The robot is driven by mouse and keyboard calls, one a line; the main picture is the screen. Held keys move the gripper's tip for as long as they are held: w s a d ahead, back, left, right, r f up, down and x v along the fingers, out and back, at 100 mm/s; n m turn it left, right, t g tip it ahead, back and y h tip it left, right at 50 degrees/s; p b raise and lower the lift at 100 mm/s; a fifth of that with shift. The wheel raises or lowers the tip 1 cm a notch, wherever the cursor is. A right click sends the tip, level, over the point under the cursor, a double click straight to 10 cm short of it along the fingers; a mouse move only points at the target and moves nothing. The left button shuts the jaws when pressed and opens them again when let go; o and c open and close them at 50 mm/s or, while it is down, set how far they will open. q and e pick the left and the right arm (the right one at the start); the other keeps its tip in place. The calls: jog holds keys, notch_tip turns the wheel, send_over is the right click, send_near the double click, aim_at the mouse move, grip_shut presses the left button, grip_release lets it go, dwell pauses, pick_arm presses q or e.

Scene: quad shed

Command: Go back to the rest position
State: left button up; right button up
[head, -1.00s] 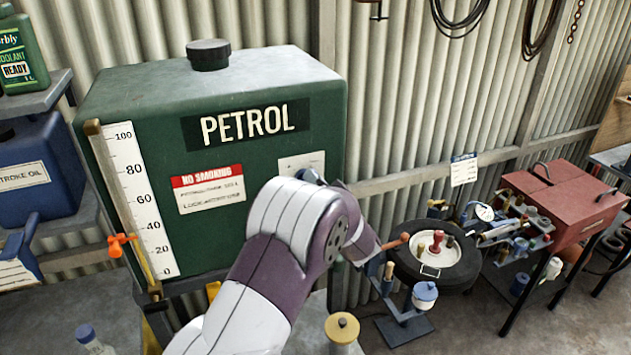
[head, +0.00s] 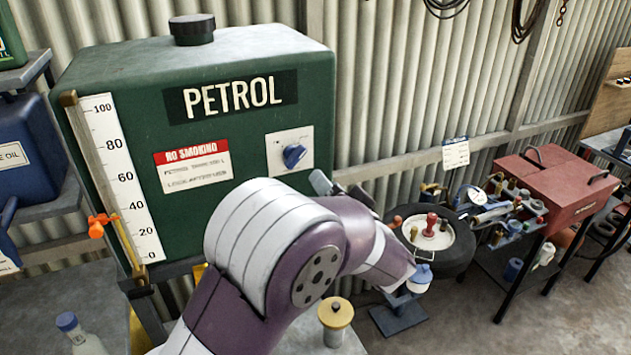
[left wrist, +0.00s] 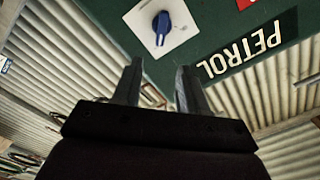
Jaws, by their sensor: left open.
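My left arm (head: 290,245) crosses the front of the green petrol tank (head: 110,85) in the head view. My left gripper (head: 338,187) shows only in part there, behind my own arm, right of the blue knob (head: 294,155). In the left wrist view its two fingers (left wrist: 155,82) stand apart with nothing between them. The blue knob also shows in the left wrist view (left wrist: 161,25), on its white plate beyond the fingertips and apart from them. My right gripper is not in view.
A yellow-topped container (head: 336,313) stands below my arm. A tire (head: 455,258) with a tray and a red toolbox (head: 560,188) stand to the right.

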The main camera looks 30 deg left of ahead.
pick_arm(q)
jog(key=shift+s+d, duration=0.35)
